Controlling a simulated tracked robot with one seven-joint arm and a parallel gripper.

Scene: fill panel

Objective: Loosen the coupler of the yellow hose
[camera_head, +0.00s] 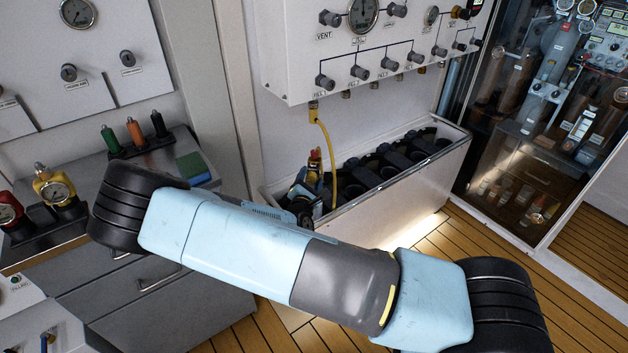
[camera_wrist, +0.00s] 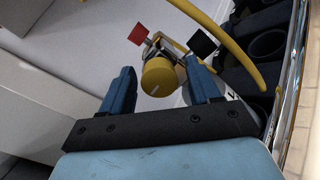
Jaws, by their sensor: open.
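The yellow hose (camera_head: 326,140) hangs from a fitting under the fill panel (camera_head: 375,45) and curves down into the long bin. A round yellow coupler (camera_wrist: 160,78) with a red tab and a black tab beside it shows in the wrist view. My gripper (camera_wrist: 158,68) is open, its two blue fingers on either side of the coupler, with a visible gap at each side. The hose (camera_wrist: 222,38) arcs past to the right of the right finger. In the head view the coupler (camera_head: 315,160) is small, and my fingers are hard to make out near it.
The long white bin (camera_head: 400,190) holds several black round sockets and stands under the panel. A bench (camera_head: 150,285) with gauges and coloured handles is at the left. A glass cabinet (camera_head: 545,120) stands at the right. Open plank floor (camera_head: 450,250) lies in front of the bin.

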